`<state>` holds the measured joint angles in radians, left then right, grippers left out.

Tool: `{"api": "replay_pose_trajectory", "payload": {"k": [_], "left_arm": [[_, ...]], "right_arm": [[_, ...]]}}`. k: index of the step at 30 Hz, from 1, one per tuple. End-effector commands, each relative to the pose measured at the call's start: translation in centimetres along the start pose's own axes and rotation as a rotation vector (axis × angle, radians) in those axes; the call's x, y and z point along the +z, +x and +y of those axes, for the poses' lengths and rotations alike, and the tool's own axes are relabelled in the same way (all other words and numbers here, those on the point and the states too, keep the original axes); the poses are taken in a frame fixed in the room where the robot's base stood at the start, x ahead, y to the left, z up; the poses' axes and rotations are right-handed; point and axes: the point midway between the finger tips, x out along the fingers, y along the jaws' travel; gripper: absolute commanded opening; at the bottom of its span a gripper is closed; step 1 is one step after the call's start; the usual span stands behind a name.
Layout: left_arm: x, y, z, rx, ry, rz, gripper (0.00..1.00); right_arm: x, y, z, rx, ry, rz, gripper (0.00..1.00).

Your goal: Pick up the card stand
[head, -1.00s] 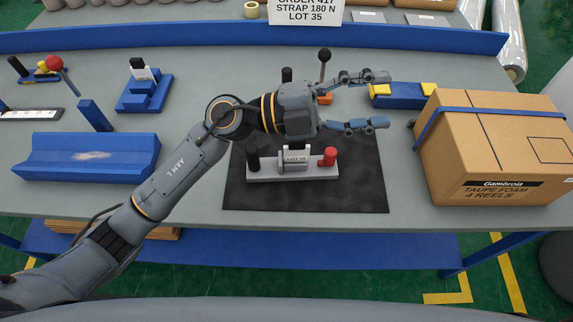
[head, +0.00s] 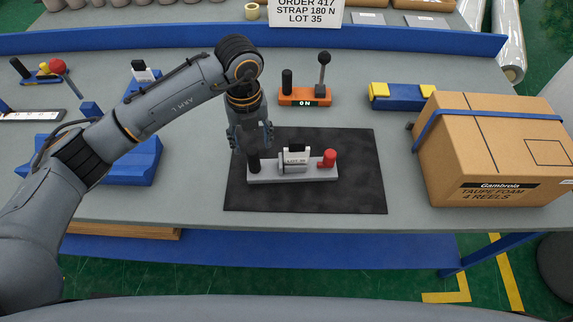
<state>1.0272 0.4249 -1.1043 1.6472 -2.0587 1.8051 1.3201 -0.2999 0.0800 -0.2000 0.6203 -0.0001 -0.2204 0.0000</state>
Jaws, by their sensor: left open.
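My left gripper (head: 251,140) points down, open and seemingly empty, at the back left edge of the black mat (head: 345,192). Its fingertips appear just above or behind the black post of a grey fixture (head: 308,177); I cannot tell whether they touch it. That fixture has a "LOT 35" label in its middle and a red knob at its right end. A blue stepped stand with a white card (head: 143,75) is at the back left, mostly hidden behind my left arm; it may be the card stand. My right gripper is not in view.
An orange switch unit (head: 294,98) reading "ON", with an upright lever, stands behind the mat. A blue block with yellow ends (head: 398,99) and a large strapped carton (head: 495,150) are to the right. A blue trough (head: 140,165) lies partly under my arm.

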Motion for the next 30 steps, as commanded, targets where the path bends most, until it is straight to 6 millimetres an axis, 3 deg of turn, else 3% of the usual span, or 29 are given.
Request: {"api": "replay_pose_trajectory", "payload": {"k": [3,11,16,21,29,30], "left_arm": [[-0.1,2.0,0.0,0.001,0.000,0.004,0.56],[0.1,4.0,0.1,0.000,0.002,0.002,0.56],[0.4,6.3,0.3,0.001,0.000,0.005,0.56],[0.5,8.5,0.2,-0.002,0.003,0.003,0.56],[0.6,8.9,0.2,-0.003,0.003,0.001,0.56],[0.5,8.8,0.2,-0.003,0.003,0.001,0.50]], "right_arm": [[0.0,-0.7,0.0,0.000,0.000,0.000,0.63],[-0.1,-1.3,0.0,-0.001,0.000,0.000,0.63],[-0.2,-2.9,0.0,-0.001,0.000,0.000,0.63],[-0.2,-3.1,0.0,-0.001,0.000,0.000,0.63],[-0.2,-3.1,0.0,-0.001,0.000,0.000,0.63],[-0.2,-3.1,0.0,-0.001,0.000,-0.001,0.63]]}}
